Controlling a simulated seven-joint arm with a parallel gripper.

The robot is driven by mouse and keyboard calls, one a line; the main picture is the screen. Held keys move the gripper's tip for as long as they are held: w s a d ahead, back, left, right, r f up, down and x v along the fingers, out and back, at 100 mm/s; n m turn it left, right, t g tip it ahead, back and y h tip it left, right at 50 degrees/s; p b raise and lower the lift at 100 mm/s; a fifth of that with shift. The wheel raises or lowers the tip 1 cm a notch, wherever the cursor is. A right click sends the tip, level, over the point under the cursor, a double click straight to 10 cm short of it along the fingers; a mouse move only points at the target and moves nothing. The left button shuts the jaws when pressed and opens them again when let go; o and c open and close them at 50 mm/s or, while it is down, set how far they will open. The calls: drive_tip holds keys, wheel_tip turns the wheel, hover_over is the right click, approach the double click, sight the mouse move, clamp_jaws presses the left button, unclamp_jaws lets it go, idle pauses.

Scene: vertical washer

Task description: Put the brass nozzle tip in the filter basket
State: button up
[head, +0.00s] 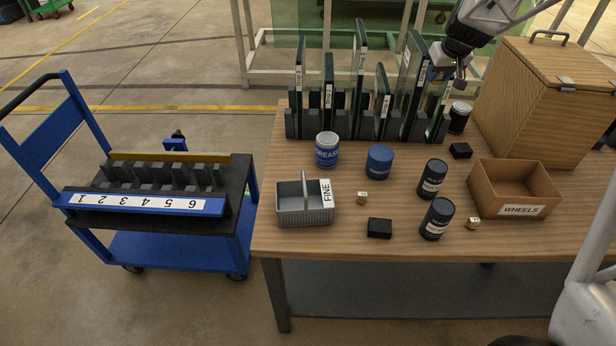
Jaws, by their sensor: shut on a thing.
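The filter basket (305,217) is a grey slatted basket with an upright handle and a FINE label, at the front left of the wooden table. Two small brass-coloured pieces with pale faces lie on the table: one (361,198) just right of the basket, the other (473,223) in front of the cardboard box. I cannot tell which, if either, is the nozzle tip. My gripper (459,84) is at the back right, above the table by the right end of the pane rack. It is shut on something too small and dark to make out.
A black rack (370,130) holds several upright glass panes beside my gripper. A WHEELS box (512,211) and wooden chest (545,95) are right; a blue cart (175,255) is left.

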drive_tip(key=s+a+f+n+g+y, duration=0.1)
drive_tip(key=s+a+f+n+g, duration=0.1)
drive_tip(key=s+a+n, duration=0.4)
drive_tip(key=s+a+f+n+g+y, duration=0.1)
drive_tip(key=s+a+f+n, duration=0.3)
drive_tip(key=s+a, duration=0.9)
drive_tip(key=s+a+f+n+g+y, duration=0.1)
drive_tip(key=s+a+f+n+g, duration=0.2)
drive_tip(key=s+a+n, duration=0.6)
drive_tip(key=shift+s+a+f+n, duration=0.4)
drive_tip(key=shift+s+f+n, duration=0.2)
drive_tip(key=shift+s, duration=4.9)
drive_tip(key=shift+w, duration=0.15)
hover_over(304, 182)
drive_tip(key=shift+s+d+f, duration=0.2)
drive_tip(key=shift+s+f, duration=0.25)
drive_tip(key=shift+f, duration=0.2)
drive_tip(key=shift+w, duration=0.15)
drive_tip(key=shift+w+a, duration=0.1)
drive_tip(key=shift+w, duration=0.1)
drive_tip(key=shift+f, duration=1.8)
